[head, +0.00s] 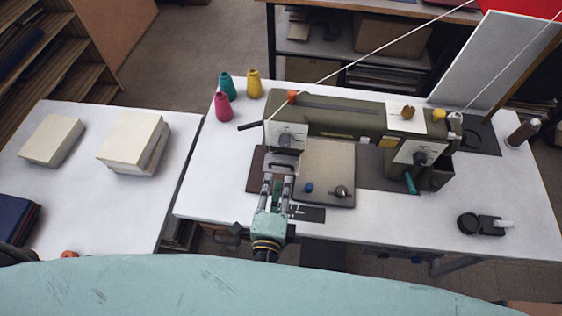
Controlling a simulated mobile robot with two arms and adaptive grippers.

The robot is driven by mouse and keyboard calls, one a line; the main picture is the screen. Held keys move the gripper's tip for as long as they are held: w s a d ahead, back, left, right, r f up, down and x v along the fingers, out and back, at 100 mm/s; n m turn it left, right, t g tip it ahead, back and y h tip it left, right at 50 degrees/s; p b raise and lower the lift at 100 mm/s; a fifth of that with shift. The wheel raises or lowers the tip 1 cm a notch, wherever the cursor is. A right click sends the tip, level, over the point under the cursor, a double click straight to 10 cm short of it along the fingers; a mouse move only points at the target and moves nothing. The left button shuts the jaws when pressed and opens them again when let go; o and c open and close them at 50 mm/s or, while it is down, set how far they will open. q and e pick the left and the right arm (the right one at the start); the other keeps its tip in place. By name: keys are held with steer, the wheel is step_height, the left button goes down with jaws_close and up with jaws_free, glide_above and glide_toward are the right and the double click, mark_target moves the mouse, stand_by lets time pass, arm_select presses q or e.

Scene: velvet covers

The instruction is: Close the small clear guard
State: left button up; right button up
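An olive-green sewing machine (335,118) stands on the white table. A small pale, see-through piece that looks like the clear guard (284,156) sits below the machine's left head, over the needle area. Its exact tilt is too small to tell. My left gripper (279,178) reaches up from the bottom of the view, just in front of this piece. Its two fingers stand apart with a gap between them, and I see nothing held. Whether the fingertips touch the guard I cannot tell. My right gripper is not in view.
Thread cones, including a yellow one (254,84), stand at the white table's (212,170) back left. A blue knob (309,188) and a dark knob (341,192) sit on the machine bed. A black round object (468,223) lies at right. Cream stacks (130,140) lie on the left table.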

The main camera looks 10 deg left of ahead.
mark_target(280, 170)
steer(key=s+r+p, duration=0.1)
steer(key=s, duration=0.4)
arm_select(q)
steer(key=w, duration=0.5)
steer(key=shift+w+f, duration=0.35)
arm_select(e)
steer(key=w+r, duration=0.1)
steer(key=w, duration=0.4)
arm_select(q)
jaws_close()
steer(key=f+t+b, duration=0.1)
steer(key=b, duration=0.5)
steer(key=f+t+b, duration=0.1)
steer(key=b, duration=0.5)
steer(key=f+t+b, duration=0.1)
steer(key=t+b, duration=0.1)
steer(key=b, duration=0.5)
steer(key=shift+s, duration=0.3)
steer(key=shift+r+b, duration=0.1)
steer(key=shift+b, duration=0.3)
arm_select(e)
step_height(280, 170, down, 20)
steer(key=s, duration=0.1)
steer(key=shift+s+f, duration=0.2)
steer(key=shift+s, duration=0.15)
